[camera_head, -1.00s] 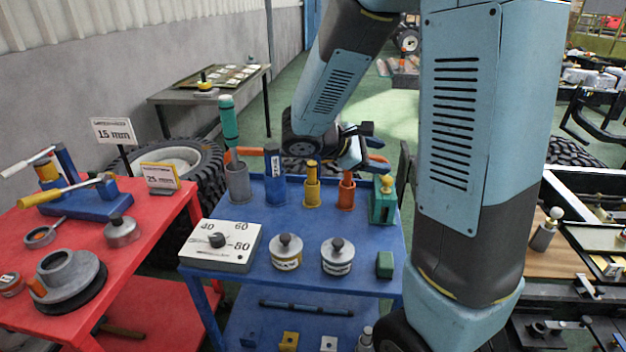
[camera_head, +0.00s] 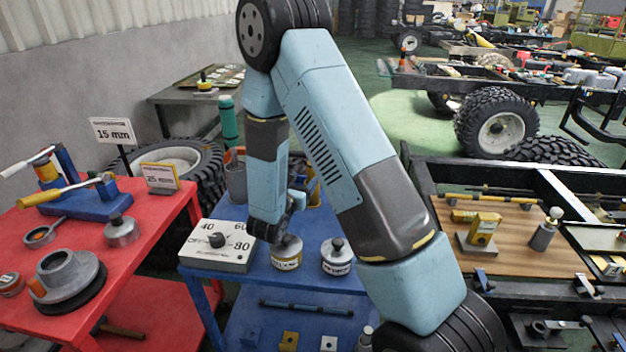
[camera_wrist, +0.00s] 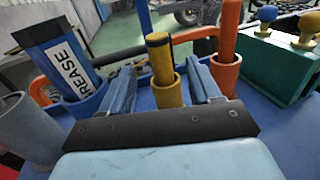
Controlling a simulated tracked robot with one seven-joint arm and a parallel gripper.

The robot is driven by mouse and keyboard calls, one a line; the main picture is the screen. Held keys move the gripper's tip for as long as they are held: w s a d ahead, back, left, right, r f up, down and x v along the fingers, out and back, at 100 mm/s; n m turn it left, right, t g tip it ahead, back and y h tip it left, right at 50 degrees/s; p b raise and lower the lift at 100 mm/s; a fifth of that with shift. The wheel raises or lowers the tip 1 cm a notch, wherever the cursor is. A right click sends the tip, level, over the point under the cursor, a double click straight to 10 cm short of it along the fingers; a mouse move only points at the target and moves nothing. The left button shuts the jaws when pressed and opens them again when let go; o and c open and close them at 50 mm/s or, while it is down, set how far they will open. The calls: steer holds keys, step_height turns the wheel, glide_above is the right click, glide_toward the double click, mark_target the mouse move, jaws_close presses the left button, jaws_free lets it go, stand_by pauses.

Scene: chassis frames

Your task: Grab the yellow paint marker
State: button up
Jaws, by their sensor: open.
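The yellow paint marker (camera_wrist: 159,55) stands upright, dark band near its top, in a yellow cup (camera_wrist: 170,96) in the wrist view. My gripper (camera_wrist: 160,75) is open, with one finger on each side of the marker and cup. The left finger has a visible gap to the cup; the right one is close to it, and I cannot tell whether it touches. In the head view, only a sliver of yellow (camera_head: 314,192) shows behind my arm, and my gripper is mostly hidden.
A blue GREASE tube (camera_wrist: 62,60) and a grey cup (camera_wrist: 27,130) stand left of the gripper. An orange marker (camera_wrist: 229,30) in an orange cup (camera_wrist: 225,75) is close on the right, then a green box (camera_wrist: 265,62). Lidded tins (camera_head: 337,258) sit on the blue cart in front.

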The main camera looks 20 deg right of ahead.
mark_target(310, 172)
steer(key=shift+x, duration=3.75)
steer(key=shift+f, duration=0.1)
steer(key=shift+c, duration=0.3)
steer(key=c, duration=1)
